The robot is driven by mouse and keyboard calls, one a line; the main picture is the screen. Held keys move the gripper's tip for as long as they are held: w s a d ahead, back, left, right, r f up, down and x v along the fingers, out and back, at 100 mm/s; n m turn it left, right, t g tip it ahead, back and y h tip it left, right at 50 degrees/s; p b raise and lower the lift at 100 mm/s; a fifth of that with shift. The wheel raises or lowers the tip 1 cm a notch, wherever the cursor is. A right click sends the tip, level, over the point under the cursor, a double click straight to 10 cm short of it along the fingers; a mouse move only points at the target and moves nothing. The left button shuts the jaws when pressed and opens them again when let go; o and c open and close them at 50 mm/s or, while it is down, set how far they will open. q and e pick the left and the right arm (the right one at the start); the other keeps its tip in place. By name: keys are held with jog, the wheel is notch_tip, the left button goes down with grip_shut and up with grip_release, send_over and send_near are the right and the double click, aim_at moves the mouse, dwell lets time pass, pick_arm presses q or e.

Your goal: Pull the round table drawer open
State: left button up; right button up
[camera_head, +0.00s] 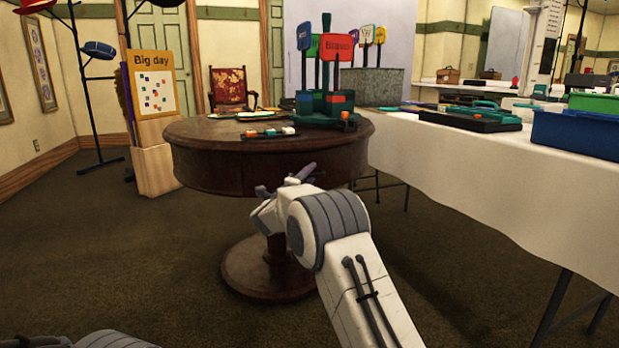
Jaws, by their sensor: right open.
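The round table (215,165) is dark wood on a single central pedestal with a round foot. It stands ahead of me, left of the long white table. My right gripper (284,182) is open in front of the table's curved side band, near its lower edge. Its fingers are spread, and I see nothing held between them. I cannot tell whether it touches the wood. No drawer gap stands out on the band; a handle is not clearly visible, and my gripper covers part of the front. Only pale parts of my left arm show at the bottom left; its gripper is out of view.
A holder with colored paddle signs (337,47) and small items stand on the round table. The white-draped table (480,165) at right bears a blue bin (575,133) and flat cases. A "Big day" board (154,83) stands at left. Carpet in front is clear.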

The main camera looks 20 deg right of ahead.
grip_shut()
dwell(1.3)
